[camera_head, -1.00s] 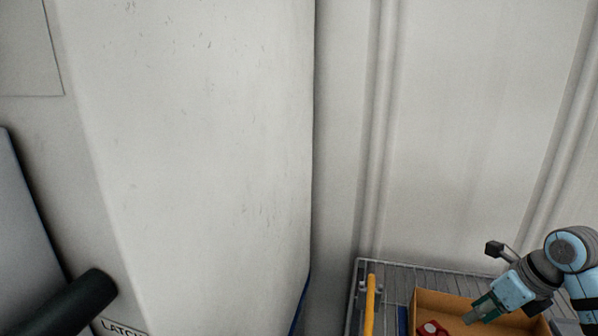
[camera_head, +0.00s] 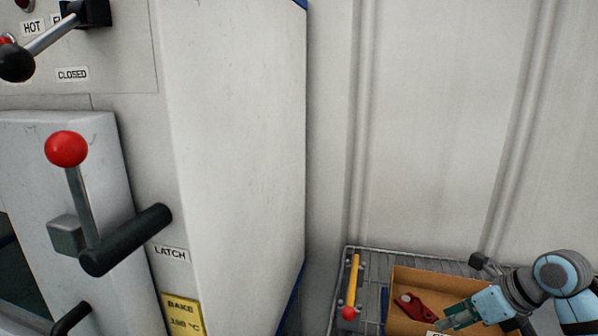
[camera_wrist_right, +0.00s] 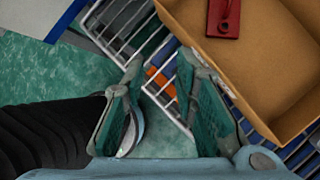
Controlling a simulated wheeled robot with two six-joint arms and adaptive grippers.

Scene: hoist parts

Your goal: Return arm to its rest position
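My right gripper (camera_head: 452,318) shows at the lower right in the head view, with my light blue and black arm (camera_head: 555,275) behind it. It is over the brown box (camera_head: 440,284). In the right wrist view my right gripper (camera_wrist_right: 160,68) has its two green-padded fingers apart, with nothing held between them. The box (camera_wrist_right: 262,60) lies to the right of the fingers there. My left arm and left gripper are not in view.
A red part (camera_head: 420,305) lies in the box. A yellow bar (camera_head: 354,272) is beside it on the wire rack (camera_head: 368,258). A white oven (camera_head: 235,150) with a red-knobbed lever (camera_head: 66,149) and black latch handle (camera_head: 128,238) fills the left. A plain wall is behind.

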